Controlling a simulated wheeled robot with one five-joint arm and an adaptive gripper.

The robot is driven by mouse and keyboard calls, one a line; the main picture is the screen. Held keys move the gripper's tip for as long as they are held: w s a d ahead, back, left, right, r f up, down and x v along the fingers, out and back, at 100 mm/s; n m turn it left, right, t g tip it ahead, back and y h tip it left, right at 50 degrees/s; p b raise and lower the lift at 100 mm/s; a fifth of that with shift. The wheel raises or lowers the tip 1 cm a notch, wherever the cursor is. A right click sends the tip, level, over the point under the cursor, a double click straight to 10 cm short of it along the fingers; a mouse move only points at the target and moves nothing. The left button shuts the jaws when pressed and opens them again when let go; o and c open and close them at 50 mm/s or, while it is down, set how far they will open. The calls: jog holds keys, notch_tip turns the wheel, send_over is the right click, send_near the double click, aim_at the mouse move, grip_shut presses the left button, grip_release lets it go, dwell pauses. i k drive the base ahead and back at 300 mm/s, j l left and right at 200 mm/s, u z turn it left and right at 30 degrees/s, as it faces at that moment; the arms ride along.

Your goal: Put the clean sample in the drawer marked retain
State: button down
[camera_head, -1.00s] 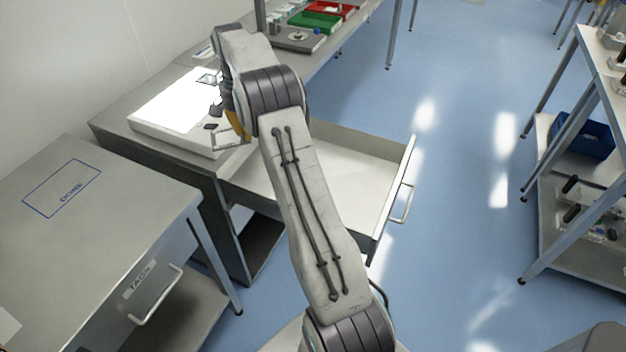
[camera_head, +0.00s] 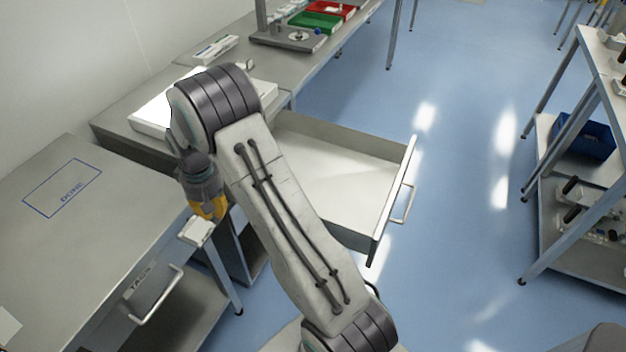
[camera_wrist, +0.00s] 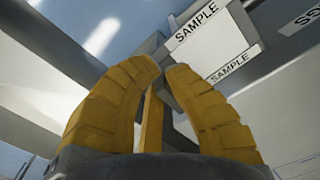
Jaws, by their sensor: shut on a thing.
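My gripper (camera_head: 207,212) has yellow fingers and points downward beside the right corner of the near left table. It is shut on a white sample piece (camera_head: 195,231), which hangs below the fingertips. In the wrist view the fingertips (camera_wrist: 163,72) meet at the edge of this piece, which has a white face lettered SAMPLE (camera_wrist: 205,48). An open, empty-looking drawer (camera_head: 350,180) juts out to the right of my arm. No retain marking can be read. A closed drawer marked TAGS (camera_head: 150,287) is under the near left table.
The near left table (camera_head: 110,215) has a blue DONE outline. A bright light panel (camera_head: 150,120) lies on the farther bench, partly hidden by my arm. Red and green trays (camera_head: 316,22) stand farther back. A shelf with a blue bin (camera_head: 583,138) is at right. The blue floor between is clear.

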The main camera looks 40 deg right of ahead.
aim_at(326, 190)
jog(key=k+l+u, duration=0.1)
jog(key=l+u, duration=0.15)
jog(key=u, duration=0.2)
jog(key=k+l+u, duration=0.15)
jog(key=u, duration=0.3)
jog(key=k+l+u, duration=0.15)
jog(key=u, duration=0.35)
jog(key=k+l+u, duration=0.2)
jog(key=u, duration=0.25)
jog(key=k+u, duration=0.2)
jog(key=u, duration=0.25)
